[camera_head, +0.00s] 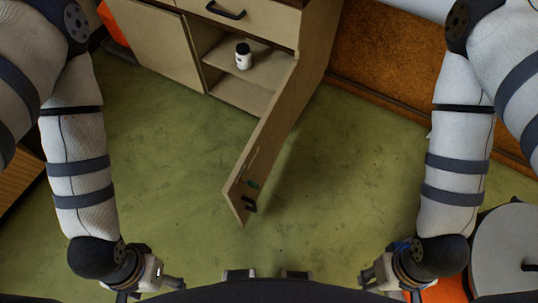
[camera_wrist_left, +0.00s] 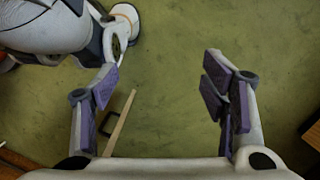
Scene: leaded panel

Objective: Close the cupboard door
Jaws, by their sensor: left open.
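The cupboard (camera_head: 300,45) is pale wood, at the top of the head view. Its door (camera_head: 265,145) stands wide open, swung out over the floor towards me. A dark handle (camera_head: 249,204) sits near the door's free edge. The left wrist view shows the door edge-on (camera_wrist_left: 120,122), low between the fingers in the picture. My left gripper (camera_head: 150,286) is open and empty, low left in the head view, apart from the door. My right gripper (camera_head: 388,284) is low right, well clear of the door; its fingers are partly hidden.
A dark-capped white bottle (camera_head: 243,56) stands on the shelf inside the open cupboard. A drawer (camera_head: 255,18) with a black handle is above. A grey round-topped object (camera_head: 505,245) stands at the lower right. Green floor (camera_head: 165,150) is clear on both sides of the door.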

